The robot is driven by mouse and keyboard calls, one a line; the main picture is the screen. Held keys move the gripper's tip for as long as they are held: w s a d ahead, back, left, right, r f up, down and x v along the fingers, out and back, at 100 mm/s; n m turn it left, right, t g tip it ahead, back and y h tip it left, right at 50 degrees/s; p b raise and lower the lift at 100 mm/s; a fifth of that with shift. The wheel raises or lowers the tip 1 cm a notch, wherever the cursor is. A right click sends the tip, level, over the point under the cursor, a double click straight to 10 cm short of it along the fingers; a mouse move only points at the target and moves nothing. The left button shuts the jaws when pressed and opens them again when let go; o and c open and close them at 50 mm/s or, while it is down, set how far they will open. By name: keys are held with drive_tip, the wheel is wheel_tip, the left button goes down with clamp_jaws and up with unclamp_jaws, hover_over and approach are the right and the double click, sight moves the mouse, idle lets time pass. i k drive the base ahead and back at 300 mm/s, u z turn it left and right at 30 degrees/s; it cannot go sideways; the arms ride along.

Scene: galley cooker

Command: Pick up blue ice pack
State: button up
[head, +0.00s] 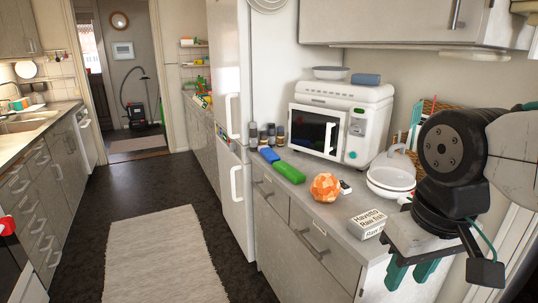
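A second, duller blue block (366,79) lies on top of the white microwave (341,120). Which of the two is the ice pack I cannot tell for sure. My gripper (412,278) is at the lower right, with teal fingers pointing down and a gap between them. It looks open and empty, well apart from both blue blocks.
On the counter (335,210) are an orange faceted ball (324,187), a labelled box (369,223), white bowls (391,178) and small jars (268,136). A white bowl (331,73) sits on the microwave under a wall cupboard (390,22). The floor with a pale rug (155,255) is clear.

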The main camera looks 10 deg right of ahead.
sight(267, 152)
drive_tip(key=u, duration=1)
drive_tip(key=i, duration=1.5)
drive_tip(key=u, duration=0.55)
drive_tip(key=i, duration=1.25)
drive_tip(key=z, duration=1)
drive_tip(key=i, duration=0.8)
drive_tip(key=z, duration=1.15)
drive_tip(key=i, duration=0.3)
drive_tip(key=z, duration=0.25)
